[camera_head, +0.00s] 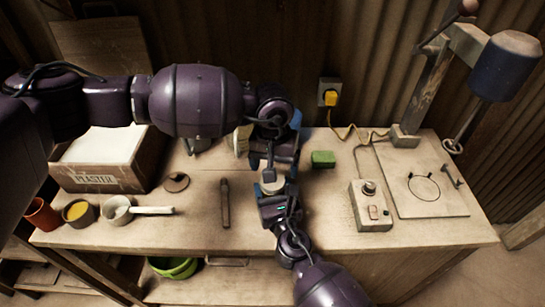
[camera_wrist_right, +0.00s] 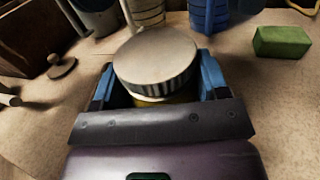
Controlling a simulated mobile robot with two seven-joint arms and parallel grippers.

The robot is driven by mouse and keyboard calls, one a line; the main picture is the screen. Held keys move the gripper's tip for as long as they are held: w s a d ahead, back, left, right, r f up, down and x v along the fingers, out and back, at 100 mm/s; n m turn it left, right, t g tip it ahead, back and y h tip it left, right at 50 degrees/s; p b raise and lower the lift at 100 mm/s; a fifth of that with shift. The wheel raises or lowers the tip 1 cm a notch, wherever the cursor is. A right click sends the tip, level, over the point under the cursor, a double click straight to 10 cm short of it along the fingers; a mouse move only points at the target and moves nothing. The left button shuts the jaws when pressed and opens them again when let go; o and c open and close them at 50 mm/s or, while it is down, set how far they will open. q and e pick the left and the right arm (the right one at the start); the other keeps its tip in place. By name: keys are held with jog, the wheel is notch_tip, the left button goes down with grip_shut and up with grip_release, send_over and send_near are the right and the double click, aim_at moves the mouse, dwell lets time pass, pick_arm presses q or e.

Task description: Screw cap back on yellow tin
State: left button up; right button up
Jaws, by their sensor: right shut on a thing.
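The yellow tin (camera_wrist_right: 152,100) is between the blue fingers of my right gripper (camera_wrist_right: 160,88), which is shut on it. Only a thin yellow strip of its body shows. A pale round cap (camera_wrist_right: 156,55) with a ribbed edge sits on top of the tin; whether it is threaded tight cannot be told. In the head view my right gripper (camera_head: 272,187) holds the tin over the middle of the bench. My left gripper (camera_head: 269,172) points down just above and behind the cap. Its fingertips are small and partly hidden, so their opening is unclear.
A green block (camera_head: 323,159) lies right of the grippers. A control box (camera_head: 370,206) and a press (camera_head: 432,185) stand further right. A dark tool (camera_head: 225,203), a small round lid (camera_head: 176,182), a plaster box (camera_head: 100,175) and several cups are left. The bench front (camera_head: 330,235) is clear.

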pick_arm(q)
jog(key=n, duration=0.2)
jog(key=shift+r+n, duration=0.3)
jog(key=n, duration=0.4)
jog(key=shift+r, duration=0.4)
jog(key=n, duration=0.4)
jog(key=shift+r, duration=0.25)
jog(key=n, duration=0.4)
jog(key=shift+s+r, duration=0.1)
jog(key=shift+r, duration=0.2)
jog(key=n, duration=0.7)
jog(key=shift+r, duration=0.4)
jog(key=n, duration=0.6)
jog(key=shift+r+n, duration=0.3)
jog(key=n, duration=0.5)
jog(key=shift+s+r, duration=0.1)
jog(key=shift+r, duration=0.1)
jog(key=n, duration=0.4)
jog(key=shift+a+r, duration=0.1)
jog(key=n, duration=0.5)
jog(key=shift+s+a+n, duration=0.1)
jog(key=shift+a+n, duration=0.05)
jog(key=shift+n, duration=0.25)
jog(key=n, duration=0.5)
